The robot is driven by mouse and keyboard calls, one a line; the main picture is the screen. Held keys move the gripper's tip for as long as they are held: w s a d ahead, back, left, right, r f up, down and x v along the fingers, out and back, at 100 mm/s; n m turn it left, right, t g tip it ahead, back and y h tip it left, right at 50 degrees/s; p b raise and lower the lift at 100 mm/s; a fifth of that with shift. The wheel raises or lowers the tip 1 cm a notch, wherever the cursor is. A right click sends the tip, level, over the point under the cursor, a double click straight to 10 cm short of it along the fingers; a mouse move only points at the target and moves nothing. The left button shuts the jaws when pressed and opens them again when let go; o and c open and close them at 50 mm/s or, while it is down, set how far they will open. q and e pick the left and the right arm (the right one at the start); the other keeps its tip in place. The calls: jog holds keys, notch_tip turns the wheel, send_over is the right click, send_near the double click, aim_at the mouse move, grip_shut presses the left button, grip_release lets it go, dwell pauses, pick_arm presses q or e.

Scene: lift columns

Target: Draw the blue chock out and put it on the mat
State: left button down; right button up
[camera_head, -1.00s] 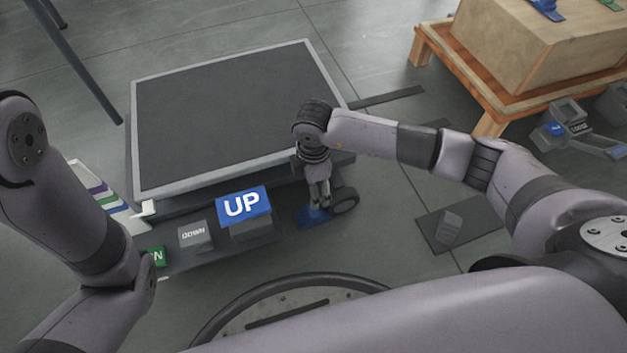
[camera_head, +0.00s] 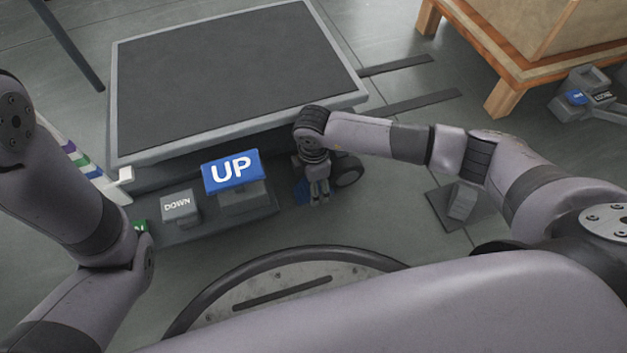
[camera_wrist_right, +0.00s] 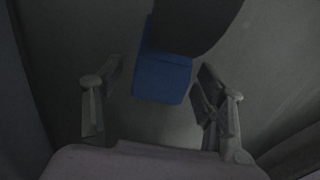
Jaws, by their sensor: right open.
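The blue chock (camera_head: 301,192) sits on the floor against the dark wheel (camera_head: 348,171) at the lift table's front right corner. In the right wrist view the chock (camera_wrist_right: 162,78) shows between the spread, empty fingers (camera_wrist_right: 160,95); I cannot tell the height gap. A dark mat (camera_head: 438,204) lies on the floor to the right, with a grey block (camera_head: 462,202) on it. My left arm is at the left; its gripper does not show.
The lift table (camera_head: 235,80) has a dark top. A wooden pallet (camera_head: 500,90) with a crate is at the upper right. Floor between wheel and mat is clear.

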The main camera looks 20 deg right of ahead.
jog(key=c, duration=1.5)
